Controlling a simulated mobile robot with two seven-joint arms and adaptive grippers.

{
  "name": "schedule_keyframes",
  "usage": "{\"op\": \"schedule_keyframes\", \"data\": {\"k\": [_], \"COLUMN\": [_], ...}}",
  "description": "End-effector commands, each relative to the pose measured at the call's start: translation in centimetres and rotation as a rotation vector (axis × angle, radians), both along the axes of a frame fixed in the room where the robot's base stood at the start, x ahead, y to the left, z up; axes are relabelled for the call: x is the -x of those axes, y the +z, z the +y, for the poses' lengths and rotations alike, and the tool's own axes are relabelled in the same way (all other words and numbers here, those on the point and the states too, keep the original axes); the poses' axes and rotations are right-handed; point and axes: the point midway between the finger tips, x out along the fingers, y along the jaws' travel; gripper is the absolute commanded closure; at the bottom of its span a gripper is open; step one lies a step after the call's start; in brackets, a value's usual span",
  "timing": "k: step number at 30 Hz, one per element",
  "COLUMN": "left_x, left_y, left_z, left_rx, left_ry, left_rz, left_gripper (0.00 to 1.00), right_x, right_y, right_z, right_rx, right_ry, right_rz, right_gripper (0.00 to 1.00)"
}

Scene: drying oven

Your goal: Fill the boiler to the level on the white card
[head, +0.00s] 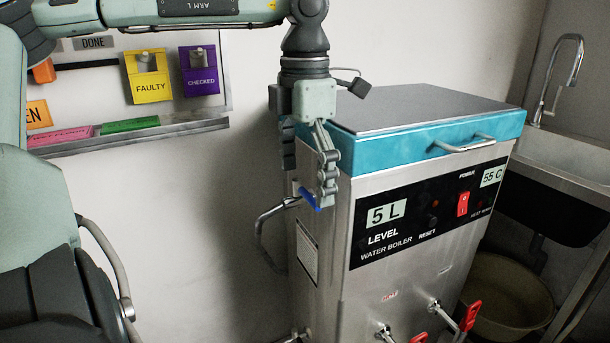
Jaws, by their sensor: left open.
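The water boiler (320,283) is a steel box with a teal lid (420,140). A pale card (385,213) reading "5 L" sits above the word LEVEL on its black front panel. A bent metal pipe (264,232) comes out of the boiler's left side, with a blue lever (309,197) at its top. My left gripper (308,182) points down at the boiler's left side, open, with its fingertips at the blue lever. I cannot tell whether they touch it. The gripper partly hides the lever. My right gripper is not in view.
The panel has a red power switch (463,204) and a "55 C" card (492,176). Red-handled taps (470,316) stick out at the lower front. A sink with a faucet (567,85) and a beige basin (508,300) stand right. A tag board (215,110) hangs left.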

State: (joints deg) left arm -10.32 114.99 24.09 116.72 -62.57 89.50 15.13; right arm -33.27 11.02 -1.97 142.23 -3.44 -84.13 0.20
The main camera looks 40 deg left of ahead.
Motion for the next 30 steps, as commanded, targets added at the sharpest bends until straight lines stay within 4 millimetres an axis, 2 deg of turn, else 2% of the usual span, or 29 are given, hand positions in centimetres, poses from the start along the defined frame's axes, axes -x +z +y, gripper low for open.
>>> {"op": "schedule_keyframes", "data": {"k": [2, 22, 30], "left_x": [0.00, 0.08, 0.10], "left_y": [0.01, -0.41, -0.50], "left_z": [0.00, 0.23, 0.23], "left_rx": [0.000, -0.005, -0.005], "left_ry": [0.000, 0.003, 0.003], "left_rz": [0.000, 0.009, 0.010], "left_gripper": [0.17, 1.00, 1.00], "right_x": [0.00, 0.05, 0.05], "right_y": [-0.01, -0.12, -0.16], "right_z": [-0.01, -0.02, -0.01], "right_rx": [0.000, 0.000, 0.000], "right_ry": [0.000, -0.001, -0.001], "right_rz": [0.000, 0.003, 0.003], "right_gripper": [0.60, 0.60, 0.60]}}
